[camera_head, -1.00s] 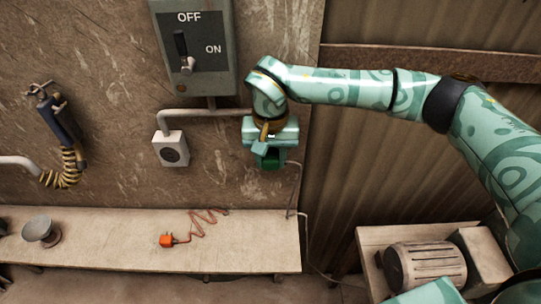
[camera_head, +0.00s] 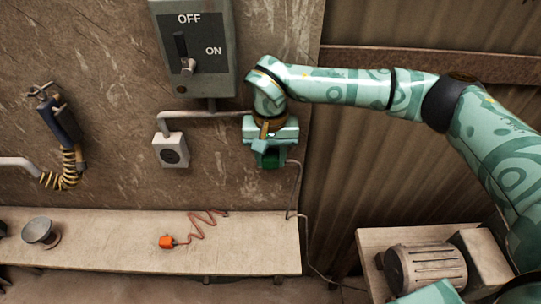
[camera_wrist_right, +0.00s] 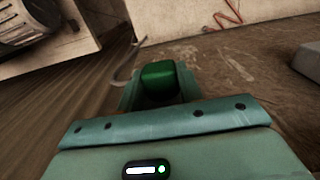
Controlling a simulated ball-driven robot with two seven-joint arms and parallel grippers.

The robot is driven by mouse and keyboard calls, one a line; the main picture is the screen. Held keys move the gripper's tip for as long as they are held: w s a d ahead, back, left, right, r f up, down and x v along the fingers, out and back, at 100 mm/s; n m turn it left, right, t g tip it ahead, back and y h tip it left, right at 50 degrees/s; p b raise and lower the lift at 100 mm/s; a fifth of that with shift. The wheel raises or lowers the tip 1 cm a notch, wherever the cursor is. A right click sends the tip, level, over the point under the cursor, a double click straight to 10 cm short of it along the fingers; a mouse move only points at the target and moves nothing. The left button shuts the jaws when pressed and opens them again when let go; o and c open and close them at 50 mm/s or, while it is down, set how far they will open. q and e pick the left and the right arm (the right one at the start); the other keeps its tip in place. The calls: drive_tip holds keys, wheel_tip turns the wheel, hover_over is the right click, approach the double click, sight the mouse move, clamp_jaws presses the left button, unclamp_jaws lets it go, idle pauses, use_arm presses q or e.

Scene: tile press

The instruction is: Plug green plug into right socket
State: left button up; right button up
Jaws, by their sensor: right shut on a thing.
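My right gripper (camera_head: 268,158) is against the wall panel, to the right of the left socket. It is shut on the green plug (camera_head: 271,160), which also shows between the jaws in the right wrist view (camera_wrist_right: 159,76). A pale cable runs down from the plug. The right socket is not visible; the gripper covers that part of the wall, so I cannot tell how far the plug is in. The left socket (camera_head: 171,150) is a white box with a dark round face, and it is empty. My left gripper is not in view.
A switch box (camera_head: 200,60) marked OFF and ON hangs above the sockets. An orange plug (camera_head: 166,242) with a red coiled cord lies on the shelf (camera_head: 110,255), beside a metal dish (camera_head: 40,231). A motor (camera_head: 428,267) stands at the lower right.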

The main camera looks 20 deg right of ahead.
drive_tip(key=shift+s+a, duration=0.1)
drive_tip(key=shift+s, duration=0.3)
idle(0.5)
drive_tip(key=shift+p, duration=0.5)
drive_tip(key=shift+w, duration=0.4)
idle(1.0)
drive_tip(key=shift+s, duration=0.4)
idle(0.4)
drive_tip(key=shift+p, duration=0.3)
idle(0.4)
drive_tip(key=shift+w, duration=0.4)
idle(0.5)
drive_tip(key=shift+s, duration=0.1)
